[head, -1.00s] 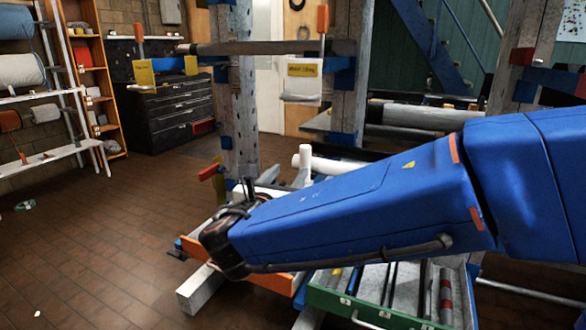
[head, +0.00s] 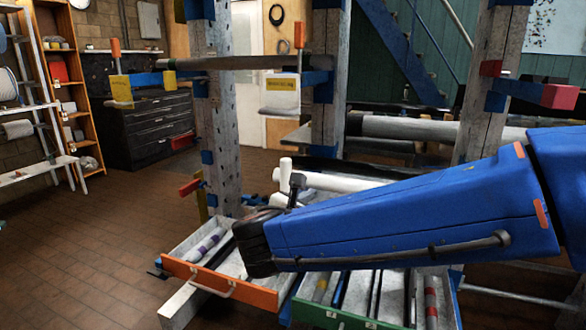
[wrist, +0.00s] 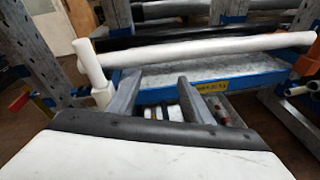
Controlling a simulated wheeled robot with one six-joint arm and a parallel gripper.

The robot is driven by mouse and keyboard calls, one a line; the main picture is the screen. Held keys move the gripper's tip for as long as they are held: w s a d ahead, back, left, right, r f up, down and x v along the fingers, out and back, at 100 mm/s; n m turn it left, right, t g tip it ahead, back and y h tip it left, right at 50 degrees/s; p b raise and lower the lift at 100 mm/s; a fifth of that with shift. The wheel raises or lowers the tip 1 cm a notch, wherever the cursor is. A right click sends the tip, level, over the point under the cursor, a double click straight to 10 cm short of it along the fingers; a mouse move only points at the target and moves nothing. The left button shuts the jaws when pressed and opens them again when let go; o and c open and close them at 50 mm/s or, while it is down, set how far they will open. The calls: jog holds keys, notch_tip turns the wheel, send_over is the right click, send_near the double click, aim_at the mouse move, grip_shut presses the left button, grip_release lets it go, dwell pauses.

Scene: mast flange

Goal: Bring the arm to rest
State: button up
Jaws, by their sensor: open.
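My blue arm (head: 400,215) reaches in from the right in the head view. Its dark wrist end is above the orange-fronted drawer (head: 222,283). The fingers cannot be made out there. In the wrist view my gripper (wrist: 158,92) shows two grey fingers spread apart, with nothing held between them. Beyond the fingers are a blue rack beam with a yellow label (wrist: 209,86) and a long white pipe (wrist: 200,48).
A green-fronted drawer (head: 335,316) with rods in it stands open below my arm. Grey rack posts (head: 212,110) and a grey bar (head: 255,62) stand behind. Brown floor (head: 80,250) is clear at the left. A black drawer cabinet (head: 150,125) stands farther back.

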jog(key=s+d+f+m+g, duration=0.4)
jog(key=d+m, duration=0.2)
jog(key=d, duration=0.4)
jog(key=s+d+f+m+g, duration=0.3)
jog(key=s+d+f+m, duration=0.15)
jog(key=d, duration=0.55)
jog(key=s+d+f+m+g+y, duration=0.1)
jog(key=s+f+m+y, duration=0.2)
jog(key=s+m, duration=0.4)
jog(key=s+d+f+m+g+y, duration=0.1)
jog(key=s+d+f+m+y, duration=0.1)
jog(key=s+m, duration=0.6)
jog(key=shift+s+d+f+m+y, duration=0.15)
jog(key=shift+d+f+m+y, duration=0.1)
jog(key=shift+f+m+y, duration=0.85)
jog(key=shift+r+m+h, duration=0.2)
jog(key=shift+m+h, duration=0.05)
jog(key=shift+h, duration=0.05)
